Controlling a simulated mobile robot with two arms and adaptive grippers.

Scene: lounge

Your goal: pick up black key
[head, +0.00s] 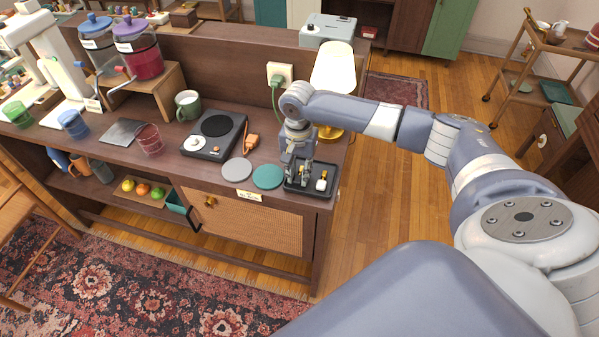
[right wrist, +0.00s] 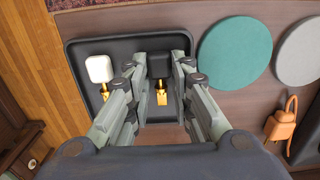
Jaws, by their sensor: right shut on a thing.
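The black key (right wrist: 160,66) has a square black head and a short gold shaft; in the right wrist view it is in the dark tray (right wrist: 84,48), between my fingers. My right gripper (right wrist: 158,72) is shut on the black key at its head. In the head view my right gripper (head: 297,168) points down into the tray (head: 311,192) at the cabinet's right front corner, and it largely hides the black key. A white key (right wrist: 99,69) with a gold shaft lies left of my fingers in the wrist view; it also shows in the head view (head: 321,184). My left gripper is not in view.
A teal disc (head: 268,177) and a grey disc (head: 237,170) lie beside the tray. An orange item (head: 252,142) and a hot plate (head: 215,134) are farther left. A lamp (head: 333,72) stands behind my right arm. Wooden floor lies right of the cabinet.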

